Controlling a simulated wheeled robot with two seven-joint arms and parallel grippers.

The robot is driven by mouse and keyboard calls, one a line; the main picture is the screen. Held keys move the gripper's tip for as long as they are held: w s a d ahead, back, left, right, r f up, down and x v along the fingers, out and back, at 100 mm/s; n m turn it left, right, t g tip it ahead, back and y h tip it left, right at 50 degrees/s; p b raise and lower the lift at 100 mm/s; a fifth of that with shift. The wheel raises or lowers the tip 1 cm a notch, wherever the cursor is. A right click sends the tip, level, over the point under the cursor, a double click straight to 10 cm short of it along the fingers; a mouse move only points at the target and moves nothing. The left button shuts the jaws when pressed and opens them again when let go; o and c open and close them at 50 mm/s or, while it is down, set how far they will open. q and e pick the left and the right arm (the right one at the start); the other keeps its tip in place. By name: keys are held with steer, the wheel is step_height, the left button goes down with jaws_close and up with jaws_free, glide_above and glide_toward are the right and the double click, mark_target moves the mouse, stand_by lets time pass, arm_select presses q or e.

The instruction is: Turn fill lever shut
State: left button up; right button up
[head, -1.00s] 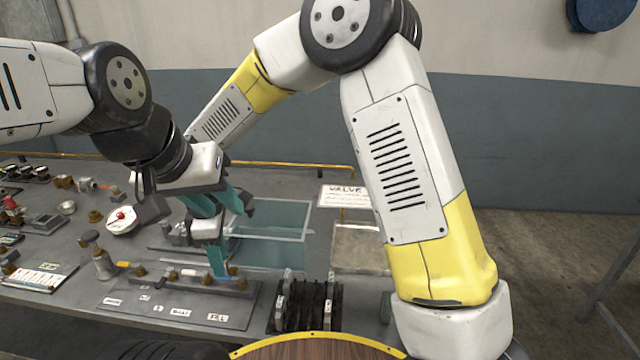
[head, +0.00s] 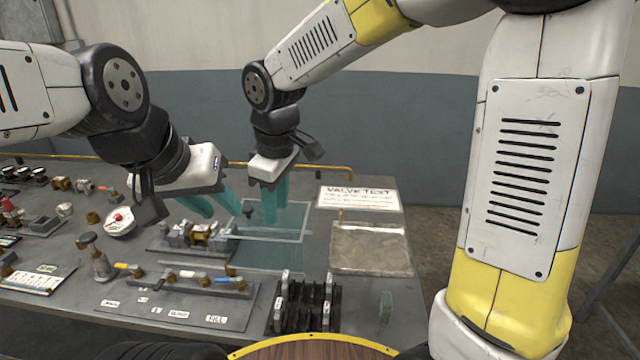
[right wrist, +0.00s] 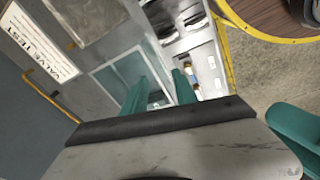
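A valve manifold (head: 172,284) lies along the front of the bench, with several labels on the plate before it. The FILL label (head: 216,319) is at the plate's right end. Behind it are a blue-handled lever (head: 222,280) lying along the manifold and an upright brass-coloured piece (head: 232,270). I cannot tell for sure which is the fill lever. My right gripper (head: 276,208) is open and empty above the clear tank, behind and apart from the manifold; its fingers also show in the right wrist view (right wrist: 162,78). My left gripper (head: 224,212) is open above the brass fitting assembly.
The clear tank (head: 300,238) stands behind the manifold, with a brass fitting assembly (head: 197,236) at its left. A black rack (head: 303,306), a metal tray (head: 371,250) and a VALVE TEST sign (head: 358,198) are to the right.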

steer(key=s+d+r+m+t, duration=0.1)
steer(key=d+r+m, duration=0.3)
steer(key=d, duration=0.5)
steer(key=shift+s+r+m+y, duration=0.15)
steer(key=shift+s+m+y, duration=0.15)
steer(key=shift+s, duration=0.25)
